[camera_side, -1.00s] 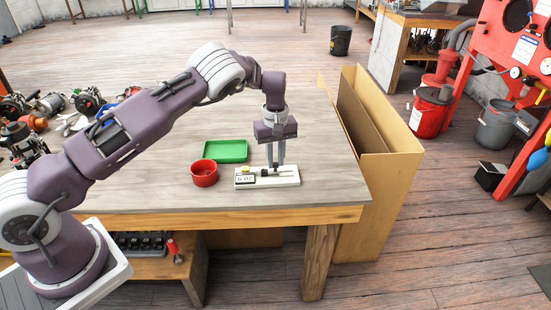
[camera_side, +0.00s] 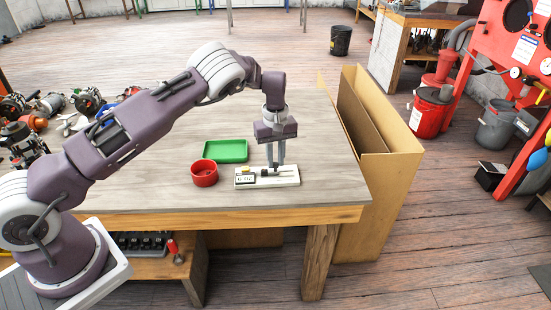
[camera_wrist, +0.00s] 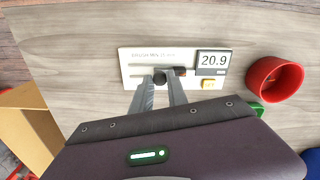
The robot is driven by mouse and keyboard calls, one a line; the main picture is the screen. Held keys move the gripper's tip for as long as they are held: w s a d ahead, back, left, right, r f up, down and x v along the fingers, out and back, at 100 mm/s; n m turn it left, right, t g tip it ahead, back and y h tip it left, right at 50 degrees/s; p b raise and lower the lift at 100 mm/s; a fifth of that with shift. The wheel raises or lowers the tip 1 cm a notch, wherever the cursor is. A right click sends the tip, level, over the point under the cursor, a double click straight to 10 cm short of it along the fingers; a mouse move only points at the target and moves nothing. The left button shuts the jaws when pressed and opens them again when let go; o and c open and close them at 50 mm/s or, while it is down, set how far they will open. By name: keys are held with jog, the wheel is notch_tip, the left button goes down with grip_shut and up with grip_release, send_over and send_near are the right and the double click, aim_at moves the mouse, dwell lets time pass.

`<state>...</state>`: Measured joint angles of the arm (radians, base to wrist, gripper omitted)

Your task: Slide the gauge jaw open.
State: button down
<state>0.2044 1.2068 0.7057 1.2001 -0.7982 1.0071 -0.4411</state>
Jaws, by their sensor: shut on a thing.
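The gauge (camera_side: 288,181) is a flat white block lying on the table, with a display, a yellow button (camera_wrist: 208,84) and a dark slider track. In the wrist view its display (camera_wrist: 213,60) reads 20.9. The gauge jaw's dark knob (camera_wrist: 159,78) sits between my fingertips, left of the display. My gripper (camera_side: 275,168) points straight down over the gauge and is shut on the knob. In the wrist view the fingers of my gripper (camera_wrist: 160,82) partly hide the knob and the track.
A red round bowl (camera_side: 204,174) stands left of the gauge, and a green tray (camera_side: 226,151) lies behind it. An open cardboard box (camera_side: 392,190) stands against the table's right edge. Bare tabletop (camera_side: 325,150) lies right of the gauge. Metal parts crowd the far left.

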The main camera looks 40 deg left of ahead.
jog(key=shift+w+d, duration=1)
jog(key=shift+w, duration=0.1)
jog(key=c, duration=1.3)
grip_release()
